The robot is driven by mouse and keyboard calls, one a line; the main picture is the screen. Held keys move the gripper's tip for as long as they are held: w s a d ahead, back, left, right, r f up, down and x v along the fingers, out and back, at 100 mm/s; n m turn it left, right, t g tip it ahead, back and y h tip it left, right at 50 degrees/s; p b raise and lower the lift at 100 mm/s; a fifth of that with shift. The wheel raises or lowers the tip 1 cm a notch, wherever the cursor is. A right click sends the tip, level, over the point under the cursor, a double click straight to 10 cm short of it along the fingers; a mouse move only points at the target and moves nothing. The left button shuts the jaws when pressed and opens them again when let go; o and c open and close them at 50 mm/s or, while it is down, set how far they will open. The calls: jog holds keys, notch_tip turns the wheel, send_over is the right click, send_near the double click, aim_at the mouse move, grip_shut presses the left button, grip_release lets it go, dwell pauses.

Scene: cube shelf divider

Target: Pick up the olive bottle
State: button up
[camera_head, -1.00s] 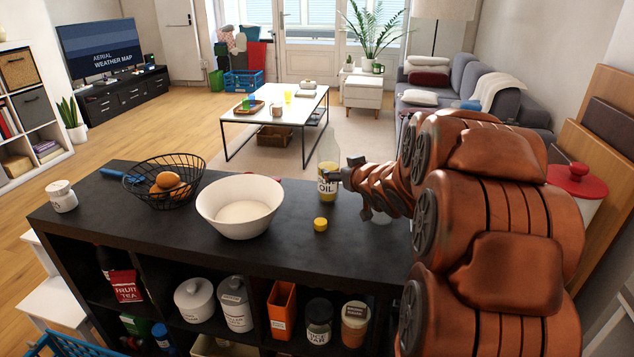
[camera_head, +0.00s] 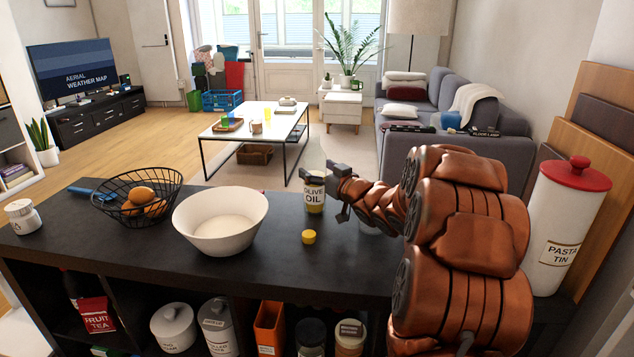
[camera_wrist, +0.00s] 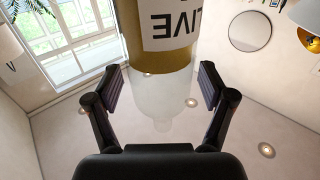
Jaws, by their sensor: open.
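The olive oil bottle (camera_head: 314,196) stands upright on the dark shelf top, with a pale label and a clear upper part. My gripper (camera_head: 336,182) is open at the bottle's right side, level with its label and shoulder. In the wrist view, which looks upside down, the bottle (camera_wrist: 158,60) lies in line with the space between the two spread fingers (camera_wrist: 162,86). Its clear neck points down the picture. I see a gap on each side of the neck, but cannot tell how deep the bottle sits between the fingers.
A small yellow cap (camera_head: 309,237) lies in front of the bottle. A white bowl (camera_head: 221,220) and a black wire basket (camera_head: 137,199) with orange fruit stand to the left. A red-lidded pasta tin (camera_head: 565,230) stands at the right.

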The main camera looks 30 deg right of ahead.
jog(key=shift+w+a+r, duration=0.1)
jog(key=shift+w, duration=0.85)
jog(key=shift+w+a+r, duration=0.1)
jog(key=shift+w, duration=0.85)
jog(key=shift+d, duration=0.1)
jog(key=c, duration=1.5)
